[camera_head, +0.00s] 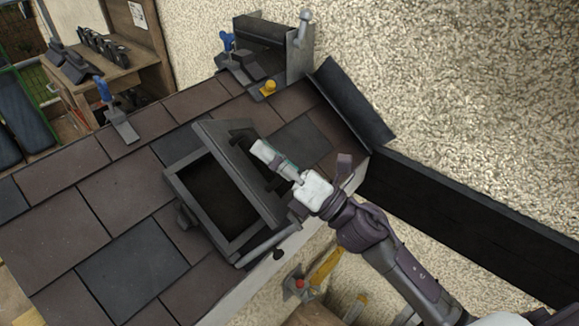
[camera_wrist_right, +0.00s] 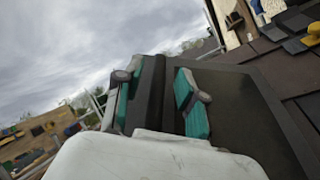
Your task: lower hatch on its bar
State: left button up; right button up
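The hatch (camera_head: 205,228) is a dark grey frame set in the tiled roof, with a dark opening inside. Its lid (camera_head: 215,137) stands tilted up at the right side of the opening. A black bar (camera_head: 242,136) runs along the lid's outer face. My right gripper (camera_head: 264,153) reaches the bar from the right. In the right wrist view my right gripper (camera_wrist_right: 157,95) has its teal-padded fingers on either side of the dark bar (camera_wrist_right: 152,85), seemingly closed on it, with the lid's dark panel (camera_wrist_right: 240,105) to the right. Finger contact is partly hidden. My left gripper is not in view.
Brown and dark tiles (camera_head: 130,270) surround the hatch. A grey rod (camera_head: 268,246) lies near its lower right corner. Blue-handled tools (camera_head: 122,124) and a yellow-knobbed piece (camera_head: 268,88) sit up the roof. A rough wall (camera_head: 450,80) and dark beam (camera_head: 470,220) stand right.

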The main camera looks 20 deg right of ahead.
jog(key=v, duration=1.1)
jog(key=shift+s+f, duration=0.1)
jog(key=shift+s, duration=0.05)
